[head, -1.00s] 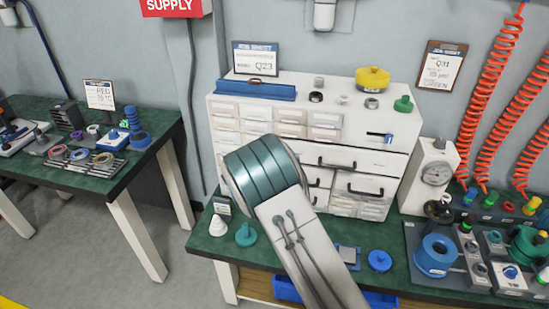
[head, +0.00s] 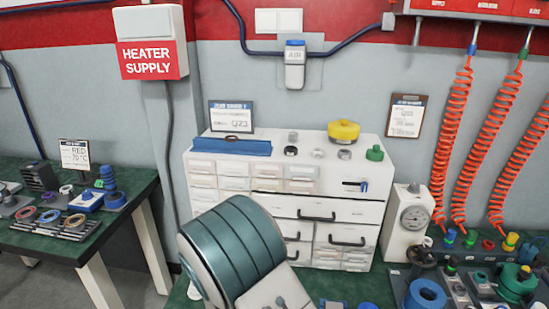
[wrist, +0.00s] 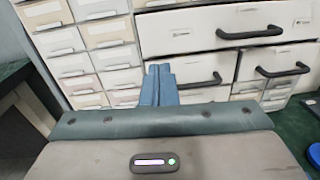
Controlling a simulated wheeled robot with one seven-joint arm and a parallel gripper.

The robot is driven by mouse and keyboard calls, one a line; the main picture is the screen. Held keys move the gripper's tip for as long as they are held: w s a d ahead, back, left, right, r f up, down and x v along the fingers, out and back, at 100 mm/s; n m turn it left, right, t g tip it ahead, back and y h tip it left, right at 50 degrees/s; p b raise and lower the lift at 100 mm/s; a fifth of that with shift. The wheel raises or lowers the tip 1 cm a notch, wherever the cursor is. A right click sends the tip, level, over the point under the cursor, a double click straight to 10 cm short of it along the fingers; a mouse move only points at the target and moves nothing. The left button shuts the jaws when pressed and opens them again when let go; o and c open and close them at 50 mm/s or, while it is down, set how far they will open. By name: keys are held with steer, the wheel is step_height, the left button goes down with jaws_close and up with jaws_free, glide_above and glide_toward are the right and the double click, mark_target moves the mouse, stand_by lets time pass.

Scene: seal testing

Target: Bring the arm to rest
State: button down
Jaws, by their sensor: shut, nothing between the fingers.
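My gripper (wrist: 159,84) shows in the wrist view with its two blue-grey fingers together and nothing between them. The fingers point at the front of the white drawer cabinet (wrist: 190,47), between the small clear-fronted drawers and the wide drawers with black handles. I cannot tell how far the fingertips are from the cabinet. In the head view my arm, with its green-banded joint, stands in front of the same cabinet (head: 283,212); the gripper itself is hidden there.
The green bench top (wrist: 285,137) shows at the right of the wrist view. Orange coiled hoses (head: 455,140) hang at the right. Another bench (head: 110,222) stands at the left.

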steer(key=s+d+r+m+g+h+p, duration=0.1)
steer(key=s+d+r+m+g+h, duration=0.25)
steer(key=d+m, duration=0.4)
steer(key=s+d+r+m+g+h, duration=0.2)
steer(key=s+d+m+g, duration=0.15)
steer(key=d, duration=0.65)
steer(key=s+d+r+m+g+h+p, duration=0.1)
steer(key=s+d+r+m+g+h, duration=0.2)
steer(key=d+m, duration=0.5)
steer(key=s+d+m+g+y, duration=0.45)
steer(key=s+m+g, duration=0.2)
steer(key=s, duration=0.45)
steer(key=s+a+r+m+t+y+p, duration=0.1)
steer(key=s+a+r+m+y, duration=0.3)
steer(key=m, duration=0.4)
steer(key=shift+s+a+m+t+y, duration=0.35)
steer(key=shift+s+a+y, duration=0.15)
steer(key=shift+s+y, duration=0.6)
steer(key=shift+w, duration=0.15)
